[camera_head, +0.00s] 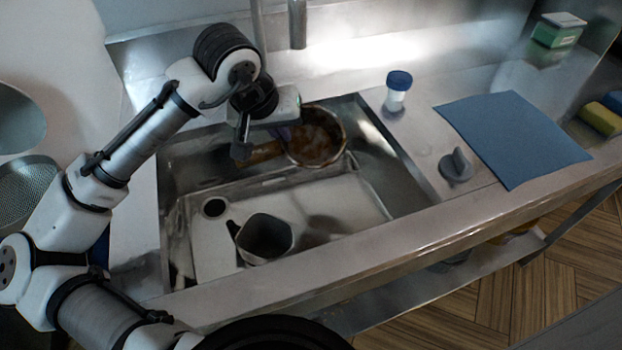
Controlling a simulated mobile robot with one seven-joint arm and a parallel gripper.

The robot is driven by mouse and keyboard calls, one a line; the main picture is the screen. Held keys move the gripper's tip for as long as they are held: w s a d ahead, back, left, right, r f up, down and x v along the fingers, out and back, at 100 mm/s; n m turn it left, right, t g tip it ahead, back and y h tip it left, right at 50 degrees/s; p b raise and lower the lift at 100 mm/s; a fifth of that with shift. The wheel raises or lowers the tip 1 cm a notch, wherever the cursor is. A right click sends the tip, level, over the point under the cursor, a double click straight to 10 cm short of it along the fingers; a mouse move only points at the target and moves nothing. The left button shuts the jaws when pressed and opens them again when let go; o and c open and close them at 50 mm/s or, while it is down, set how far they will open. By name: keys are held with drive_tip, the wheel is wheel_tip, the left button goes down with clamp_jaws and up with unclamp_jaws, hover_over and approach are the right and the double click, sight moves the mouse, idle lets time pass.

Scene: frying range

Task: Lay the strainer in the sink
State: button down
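A round strainer (318,137) with a dark rim, a brownish bowl and a wooden handle (262,152) is at the back of the metal sink (375,170). Its handle points left. I cannot tell whether it rests fully on the sink's bottom or against the back wall. My gripper (264,137) points down just above the handle, behind the sink's middle. Its two dark fingers look apart, with no object visible between them. The arm partly covers the sink's back left corner.
A grey jug (265,239) stands in the sink's front part, near a round drain hole (214,208). A tap (297,25) hangs behind. On the right counter are a blue-capped jar (398,91), a grey knob (456,165), a blue mat (512,138) and sponges (601,118).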

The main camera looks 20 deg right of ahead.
sight(307, 139)
wheel_tip(307, 139, down, 10)
drive_tip(key=d+f+p, duration=0.1)
drive_tip(key=d+p, duration=0.1)
drive_tip(key=d, duration=0.6)
drive_tip(key=shift+w, duration=0.15)
drive_tip(key=shift+f, duration=0.15)
drive_tip(key=shift+f+b, duration=0.45)
drive_tip(key=shift+f, duration=0.15)
drive_tip(key=c, duration=1.7)
unclamp_jaws()
drive_tip(key=v, duration=1.3)
drive_tip(key=shift+d+r, duration=0.15)
